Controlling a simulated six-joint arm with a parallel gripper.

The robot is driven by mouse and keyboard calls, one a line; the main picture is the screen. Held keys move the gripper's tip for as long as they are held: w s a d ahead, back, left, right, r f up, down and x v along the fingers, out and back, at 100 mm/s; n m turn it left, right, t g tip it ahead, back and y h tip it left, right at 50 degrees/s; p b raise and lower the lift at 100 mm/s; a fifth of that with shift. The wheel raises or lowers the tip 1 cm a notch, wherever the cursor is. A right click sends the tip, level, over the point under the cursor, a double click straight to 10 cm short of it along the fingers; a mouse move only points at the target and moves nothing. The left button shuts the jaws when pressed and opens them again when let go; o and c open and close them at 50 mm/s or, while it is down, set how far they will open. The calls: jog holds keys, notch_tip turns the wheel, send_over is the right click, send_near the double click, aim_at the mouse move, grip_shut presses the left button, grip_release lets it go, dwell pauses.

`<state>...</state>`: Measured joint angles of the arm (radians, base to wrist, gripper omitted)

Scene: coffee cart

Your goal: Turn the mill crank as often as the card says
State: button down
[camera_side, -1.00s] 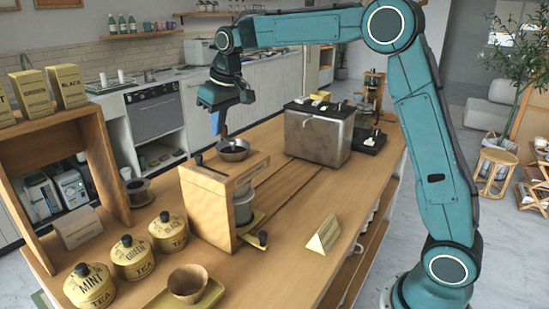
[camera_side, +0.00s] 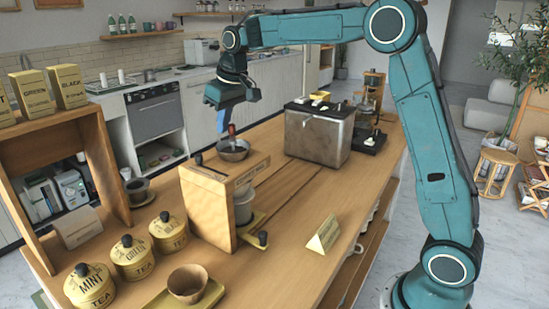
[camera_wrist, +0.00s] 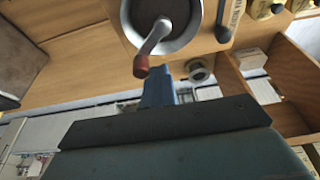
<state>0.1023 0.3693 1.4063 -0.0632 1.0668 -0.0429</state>
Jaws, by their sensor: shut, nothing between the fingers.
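The mill is a wooden box (camera_side: 208,205) with a metal bowl (camera_side: 234,155) on top. In the wrist view, the bowl (camera_wrist: 183,40) holds a metal crank arm (camera_wrist: 153,38) ending in a red-brown knob (camera_wrist: 141,66). The knob (camera_side: 232,130) also shows upright in the side view. My gripper (camera_side: 221,120) is shut and empty, with its blue fingers pointing down beside the knob. In the wrist view, my gripper (camera_wrist: 158,76) is close to the knob; I cannot tell whether they touch. A folded card (camera_side: 323,236) stands on the counter; its text is too small to read.
A metal bin (camera_side: 318,136) stands behind the mill to the right. Several yellow tea tins (camera_side: 133,258) and a tray (camera_side: 208,298) with a brown cup (camera_side: 187,284) stand in front. A wooden shelf unit (camera_side: 105,160) is at left. The counter around the card is clear.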

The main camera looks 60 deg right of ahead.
jog(key=shift+d, duration=0.2)
jog(key=shift+s+d, duration=0.4)
jog(key=shift+d, duration=0.2)
jog(key=shift+s, duration=0.1)
jog(key=shift+s+d, duration=0.4)
jog(key=shift+s, duration=0.1)
jog(key=shift+w, duration=0.1)
jog(key=shift+w+a, duration=0.1)
jog(key=shift+w, duration=0.4)
jog(key=shift+r, duration=0.15)
jog(key=shift+r, duration=3.35)
